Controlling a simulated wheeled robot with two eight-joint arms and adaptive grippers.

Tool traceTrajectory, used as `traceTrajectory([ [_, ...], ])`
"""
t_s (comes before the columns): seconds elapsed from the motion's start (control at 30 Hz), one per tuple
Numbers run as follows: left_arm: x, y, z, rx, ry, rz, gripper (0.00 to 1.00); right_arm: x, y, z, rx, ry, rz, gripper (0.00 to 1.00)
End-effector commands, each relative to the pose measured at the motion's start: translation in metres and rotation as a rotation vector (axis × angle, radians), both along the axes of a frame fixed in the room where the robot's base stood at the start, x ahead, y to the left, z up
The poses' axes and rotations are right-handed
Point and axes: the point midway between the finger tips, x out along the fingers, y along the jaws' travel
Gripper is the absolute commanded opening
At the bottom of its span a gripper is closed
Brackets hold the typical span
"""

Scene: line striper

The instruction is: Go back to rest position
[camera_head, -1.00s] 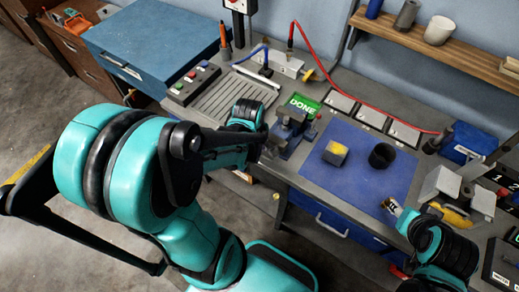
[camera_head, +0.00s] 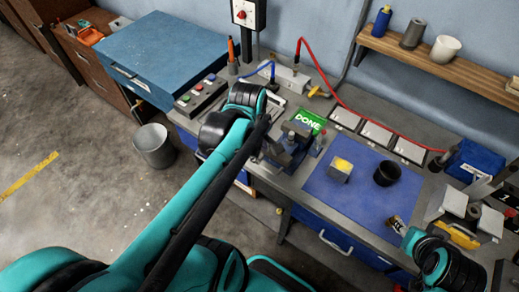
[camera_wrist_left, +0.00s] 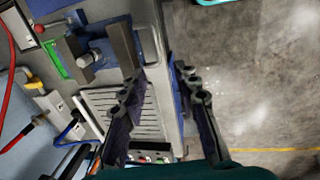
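My left arm (camera_head: 185,205) reaches from the lower left to the bench's left front edge. Its gripper (camera_head: 214,131) is dark and partly hidden by the arm in the head view. In the left wrist view its two fingers (camera_wrist_left: 160,90) stand apart with nothing between them, over the bench edge beside the grooved plate (camera_wrist_left: 110,110). My right gripper (camera_head: 397,225) is at the lower right, by the front right corner of the blue mat (camera_head: 340,205). Its fingers are too small to read.
A vise (camera_head: 288,147), a green DONE sign (camera_head: 309,121), a yellow-topped block (camera_head: 340,169) and a black cup (camera_head: 387,173) are on the bench. A button box (camera_head: 198,95) is at its left. A grey bin (camera_head: 153,145) stands on otherwise open floor.

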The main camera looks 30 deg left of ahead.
Motion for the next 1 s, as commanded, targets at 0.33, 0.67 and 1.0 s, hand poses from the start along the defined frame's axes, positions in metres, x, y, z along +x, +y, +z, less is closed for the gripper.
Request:
traceTrajectory([
  [0.33, -0.002, 0.0, 0.007, 0.0, 0.0, 0.0, 0.31, 0.0, 0.0, 0.0, 0.0, 0.0, 0.0, 0.4],
  [0.67, -0.002, 0.0, 0.007, 0.001, -0.001, -0.003, 0.31, 0.0, 0.0, 0.0, 0.0, 0.0, 0.0, 0.4],
  [1.0, -0.001, -0.042, -0.053, 0.243, -0.195, -0.731, 0.31, 0.0, 0.0, -0.066, 0.0, 0.0, 0.0, 0.4],
])
